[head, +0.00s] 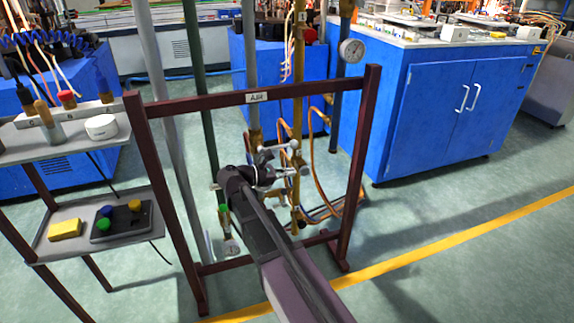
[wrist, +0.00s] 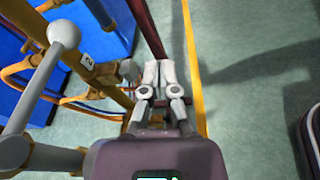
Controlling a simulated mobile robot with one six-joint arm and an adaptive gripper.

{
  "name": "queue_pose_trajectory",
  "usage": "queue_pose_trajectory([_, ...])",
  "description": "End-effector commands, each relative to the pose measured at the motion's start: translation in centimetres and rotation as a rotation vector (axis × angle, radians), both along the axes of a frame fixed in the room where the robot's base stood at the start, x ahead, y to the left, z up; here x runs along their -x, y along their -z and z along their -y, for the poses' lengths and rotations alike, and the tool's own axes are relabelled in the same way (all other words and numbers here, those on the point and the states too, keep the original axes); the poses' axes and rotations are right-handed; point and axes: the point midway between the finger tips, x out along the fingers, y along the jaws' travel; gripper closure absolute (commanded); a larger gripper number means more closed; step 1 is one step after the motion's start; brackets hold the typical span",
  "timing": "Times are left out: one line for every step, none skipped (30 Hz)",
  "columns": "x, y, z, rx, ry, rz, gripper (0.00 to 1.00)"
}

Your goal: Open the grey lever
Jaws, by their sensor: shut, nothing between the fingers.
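A grey lever with a round ball end (wrist: 63,34) stands large at the left of the wrist view, its rod running down to a grey hub at the lower left. In the head view, grey lever parts (head: 266,154) show on the pipework, partly hidden by my arm. My gripper (wrist: 160,66) is shut and empty, with its fingers together. In the wrist view it lies to the right of the lever, apart from it. In the head view my gripper (head: 303,171) points right, just below and in front of the lever parts.
A dark red frame (head: 365,150) surrounds the pipes, with a post on each side. A brass pipe (wrist: 85,62) and a second grey ball end (wrist: 129,70) are close to my gripper. A shelf stand (head: 60,150) is at left, blue cabinets (head: 430,120) behind.

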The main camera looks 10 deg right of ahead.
Motion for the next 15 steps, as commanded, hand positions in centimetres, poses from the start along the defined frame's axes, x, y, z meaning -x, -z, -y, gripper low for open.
queue_pose_trajectory([-0.5,1.1,-0.4,0.026,-0.008,-0.014,1.00])
queue_pose_trajectory([-0.6,1.2,-0.6,0.043,-0.012,-0.025,1.00])
queue_pose_trajectory([-0.9,1.4,-0.8,0.065,-0.017,-0.037,1.00])
queue_pose_trajectory([-1.0,1.6,-1.0,0.083,-0.022,-0.048,1.00])
queue_pose_trajectory([-1.2,1.7,-1.2,0.099,-0.024,-0.057,1.00])
queue_pose_trajectory([-1.4,1.9,-1.5,0.122,-0.029,-0.070,1.00])
queue_pose_trajectory([-1.6,2.1,-1.7,0.138,-0.032,-0.079,1.00])
queue_pose_trajectory([-1.7,2.2,-1.9,0.156,-0.034,-0.089,1.00])
queue_pose_trajectory([-1.9,2.4,-2.1,0.177,-0.038,-0.102,1.00])
queue_pose_trajectory([-2.1,2.5,-2.4,0.195,-0.040,-0.111,1.00])
queue_pose_trajectory([-2.3,2.7,-2.6,0.210,-0.042,-0.120,1.00])
queue_pose_trajectory([-2.4,2.9,-2.9,0.232,-0.045,-0.132,1.00])
queue_pose_trajectory([-2.6,3.0,-3.1,0.247,-0.047,-0.142,1.00])
queue_pose_trajectory([-2.7,3.1,-3.3,0.264,-0.048,-0.150,1.00])
queue_pose_trajectory([-2.9,3.3,-3.7,0.285,-0.050,-0.163,1.00])
